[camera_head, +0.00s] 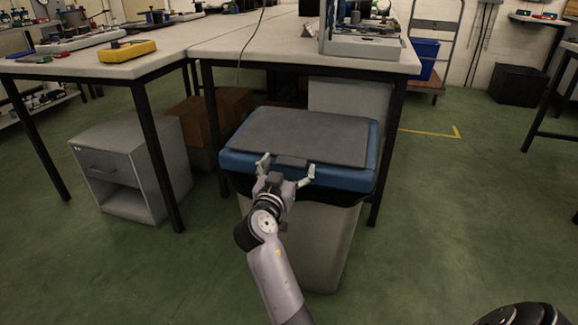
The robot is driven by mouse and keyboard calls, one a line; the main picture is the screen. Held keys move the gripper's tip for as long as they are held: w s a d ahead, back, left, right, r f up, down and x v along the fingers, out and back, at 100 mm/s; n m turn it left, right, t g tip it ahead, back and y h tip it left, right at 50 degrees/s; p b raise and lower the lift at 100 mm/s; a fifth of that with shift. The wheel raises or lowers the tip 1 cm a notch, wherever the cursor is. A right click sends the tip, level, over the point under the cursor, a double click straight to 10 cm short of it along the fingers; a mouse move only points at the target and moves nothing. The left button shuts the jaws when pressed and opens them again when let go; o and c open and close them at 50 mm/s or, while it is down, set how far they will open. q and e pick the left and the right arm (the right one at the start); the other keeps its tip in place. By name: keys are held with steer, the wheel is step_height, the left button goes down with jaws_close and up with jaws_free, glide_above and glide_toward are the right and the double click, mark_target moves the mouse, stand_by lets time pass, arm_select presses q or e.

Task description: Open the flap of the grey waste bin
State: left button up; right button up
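The waste bin (310,245) has a pale grey body, a blue lid frame (352,179) and a dark grey flap (300,132) on top. The flap lies flat, closed in the frame. A small dark tab (291,161) sits at the flap's near edge. I cannot tell whether the fingers touch the bin. Nothing is held between them.
A workbench (250,50) stands behind the bin, its top above the bin's far side. A grey drawer cabinet (125,165) and brown boxes (205,120) are at the left. Green floor to the right of the bin is clear.

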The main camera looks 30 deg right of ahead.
steer(key=shift+r, duration=0.25)
steer(key=c, duration=1.6)
